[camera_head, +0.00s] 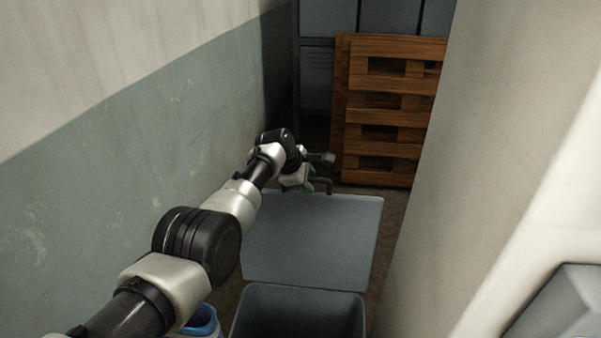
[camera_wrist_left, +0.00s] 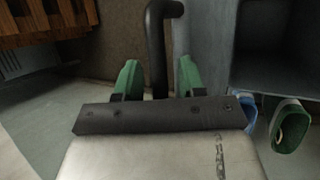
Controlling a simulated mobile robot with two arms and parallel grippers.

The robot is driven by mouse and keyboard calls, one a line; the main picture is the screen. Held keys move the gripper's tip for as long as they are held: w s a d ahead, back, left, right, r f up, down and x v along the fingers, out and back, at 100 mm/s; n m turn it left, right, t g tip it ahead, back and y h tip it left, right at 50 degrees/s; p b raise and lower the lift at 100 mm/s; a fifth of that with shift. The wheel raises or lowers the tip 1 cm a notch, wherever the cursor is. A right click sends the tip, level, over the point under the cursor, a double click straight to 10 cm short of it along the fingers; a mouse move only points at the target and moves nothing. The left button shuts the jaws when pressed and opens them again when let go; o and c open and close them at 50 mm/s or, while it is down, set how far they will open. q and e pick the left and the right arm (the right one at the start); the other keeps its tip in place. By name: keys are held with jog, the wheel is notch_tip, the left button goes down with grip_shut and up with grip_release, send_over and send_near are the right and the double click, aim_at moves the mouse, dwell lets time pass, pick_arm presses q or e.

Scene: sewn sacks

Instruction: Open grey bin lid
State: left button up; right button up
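The grey bin (camera_head: 300,322) stands at the bottom of the head view, and its dark inside shows. Its flat grey lid (camera_head: 315,240) is swung open, away from the bin toward the pallet. A dark bar handle (camera_head: 324,183) sits at the lid's far edge; it also shows in the left wrist view (camera_wrist_left: 157,45). My left gripper (camera_head: 312,186) is at this handle. In the left wrist view its green fingers (camera_wrist_left: 158,75) are spread on either side of the bar, with gaps showing. My right gripper is not in view.
A wooden pallet (camera_head: 390,110) leans behind the lid, before grey lockers (camera_head: 385,17). A wall (camera_head: 100,130) runs along the left and a pale wall (camera_head: 480,130) on the right. A blue-rimmed container (camera_head: 203,322) stands left of the bin. The passage is narrow.

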pick_arm(q)
jog(key=shift+s+a+r+p, duration=0.1)
jog(key=shift+r+p, duration=0.1)
jog(key=shift+p, duration=0.1)
jog(key=shift+p+v, duration=1.25)
jog(key=b+v, duration=0.1)
jog(key=v, duration=0.6)
jog(key=shift+s+a+r+b, duration=0.15)
jog(key=shift+r+b, duration=0.15)
